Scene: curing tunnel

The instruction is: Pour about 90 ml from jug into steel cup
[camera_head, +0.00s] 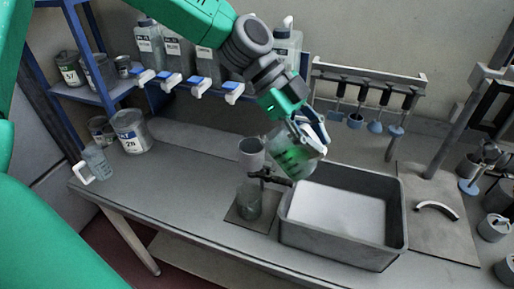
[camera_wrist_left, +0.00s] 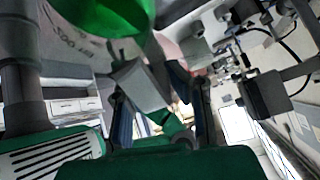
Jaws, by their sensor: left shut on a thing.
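My left gripper (camera_head: 312,133) is shut on a clear jug (camera_head: 292,158) with green liquid in it. The jug is off the bench and looks tilted, above the left end of a grey tub. In the wrist view the green liquid (camera_wrist_left: 100,15) shows at the top, and the fingers (camera_wrist_left: 163,120) close around a grey part that looks like the handle. A plain grey cup (camera_head: 251,150), which may be the steel cup, stands behind and left of the jug. No stream of liquid shows. My right gripper is not in view.
A grey tub (camera_head: 395,215) with a pale bottom stands below the jug. A clear jug with a white handle (camera_head: 97,162) is at the left bench edge. Blue-tapped bottles (camera_head: 175,55) line the back shelf.

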